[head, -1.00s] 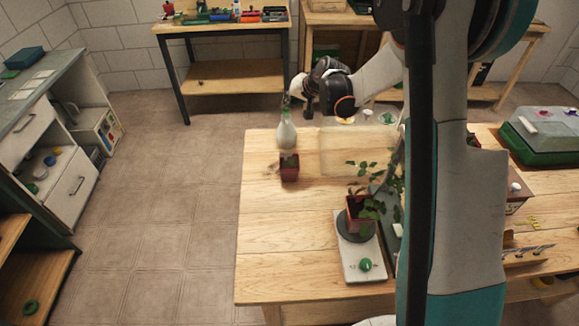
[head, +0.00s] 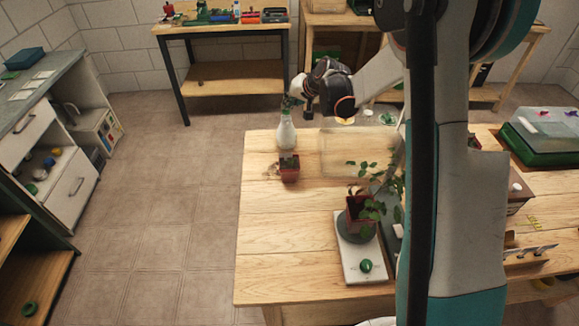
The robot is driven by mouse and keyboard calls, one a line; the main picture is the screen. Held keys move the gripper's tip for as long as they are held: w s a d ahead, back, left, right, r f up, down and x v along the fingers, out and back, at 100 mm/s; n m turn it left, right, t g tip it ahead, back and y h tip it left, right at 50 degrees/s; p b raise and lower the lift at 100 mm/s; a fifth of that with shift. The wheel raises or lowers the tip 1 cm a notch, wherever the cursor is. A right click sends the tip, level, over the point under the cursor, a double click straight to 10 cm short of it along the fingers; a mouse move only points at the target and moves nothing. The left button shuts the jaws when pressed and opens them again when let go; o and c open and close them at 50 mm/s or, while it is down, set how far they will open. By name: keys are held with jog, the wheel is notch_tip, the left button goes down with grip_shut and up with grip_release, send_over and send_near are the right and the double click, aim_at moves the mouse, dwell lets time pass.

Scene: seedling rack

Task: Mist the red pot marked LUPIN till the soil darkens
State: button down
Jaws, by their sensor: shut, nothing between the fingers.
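A white spray bottle (head: 286,134) with a green neck stands upright at the far left part of the wooden table (head: 275,225). My gripper (head: 293,99) is at the bottle's top, shut, with nothing visibly held; its fingertips are small and partly dark here. A small red pot (head: 289,174) stands just in front of the bottle. A larger red pot (head: 357,212) with a leafy plant stands on a dark round plate on a white scale-like board (head: 352,262). I cannot read LUPIN on either pot, and soil wetness is too small to judge.
A covered green tray (head: 545,140) stands at the right. A wooden rack (head: 530,255) is at the right front, partly behind my arm. A back bench (head: 225,75) holds tools. The table's left front is clear.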

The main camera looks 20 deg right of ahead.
jog(key=shift+r, duration=0.15)
jog(key=shift+r+p, duration=1.75)
jog(key=shift+r, duration=1.15)
jog(key=shift+r, duration=0.1)
jog(key=s+a+r+n+g+h, duration=0.1)
jog(key=s+r, duration=0.5)
jog(key=s, duration=0.4)
jog(key=s+a+r+n+h, duration=0.1)
jog(key=s+r, duration=0.5)
jog(key=s, duration=0.4)
jog(key=s+f+n+h, duration=0.1)
jog(key=s, duration=1)
jog(key=s+d+f+n, duration=0.1)
jog(key=s+f, duration=0.1)
jog(key=s, duration=1)
jog(key=shift+s+f+h+b, duration=0.25)
jog(key=shift+s+h+b, duration=0.05)
jog(key=shift+h+b, duration=0.15)
